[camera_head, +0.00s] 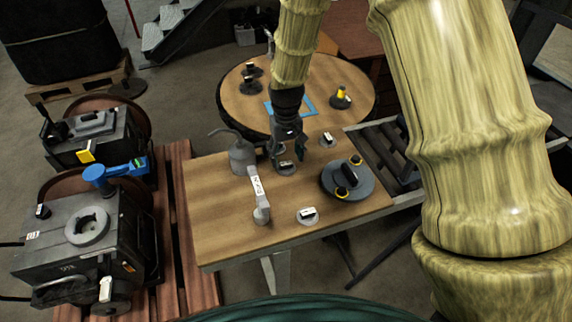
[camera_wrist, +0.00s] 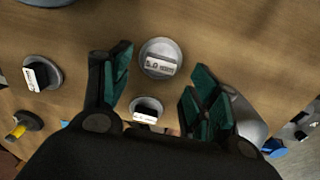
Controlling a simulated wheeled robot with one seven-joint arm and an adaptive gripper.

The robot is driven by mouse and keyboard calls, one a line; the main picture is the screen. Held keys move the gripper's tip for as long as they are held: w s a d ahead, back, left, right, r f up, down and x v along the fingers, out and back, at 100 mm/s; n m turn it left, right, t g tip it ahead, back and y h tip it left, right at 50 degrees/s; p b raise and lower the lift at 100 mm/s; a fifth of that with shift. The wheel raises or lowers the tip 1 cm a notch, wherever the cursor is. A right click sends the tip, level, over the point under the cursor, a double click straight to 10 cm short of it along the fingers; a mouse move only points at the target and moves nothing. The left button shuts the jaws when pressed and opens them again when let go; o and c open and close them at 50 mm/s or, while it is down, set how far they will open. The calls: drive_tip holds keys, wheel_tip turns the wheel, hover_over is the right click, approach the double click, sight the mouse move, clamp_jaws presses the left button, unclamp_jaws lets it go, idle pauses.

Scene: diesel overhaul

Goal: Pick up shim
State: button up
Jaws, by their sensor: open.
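Several small round grey discs, each with a white-labelled block on top, look like shims; I cannot tell which one the task means. One labelled disc (camera_wrist: 161,58) lies flat on the wooden bench between and just beyond my fingertips; in the head view this disc (camera_head: 286,168) is below my gripper. My gripper (camera_head: 286,153) points down over it, with its green-padded fingers apart and nothing between them in the wrist view (camera_wrist: 159,72). A second labelled disc (camera_wrist: 146,107) is nearer the palm, partly hidden by it. A third (camera_wrist: 42,72) lies to the left.
Close by on the bench (camera_head: 225,235) stand a grey oil can (camera_head: 243,157), a white-labelled tool (camera_head: 260,196), a large dark disc with yellow parts (camera_head: 348,180) and another labelled disc (camera_head: 307,215). A round table (camera_head: 240,105) is behind. Engine blocks (camera_head: 85,235) sit on a pallet at left.

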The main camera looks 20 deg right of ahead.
sight(286, 162)
drive_tip(key=f, duration=0.3)
drive_tip(key=shift+w+f+p, duration=0.15)
drive_tip(key=shift+w+p, duration=0.15)
drive_tip(key=shift+w, duration=0.1)
drive_tip(key=shift+s, duration=0.25)
drive_tip(key=shift+w, duration=0.15)
drive_tip(key=shift+c, duration=1.2)
drive_tip(key=c, duration=0.9)
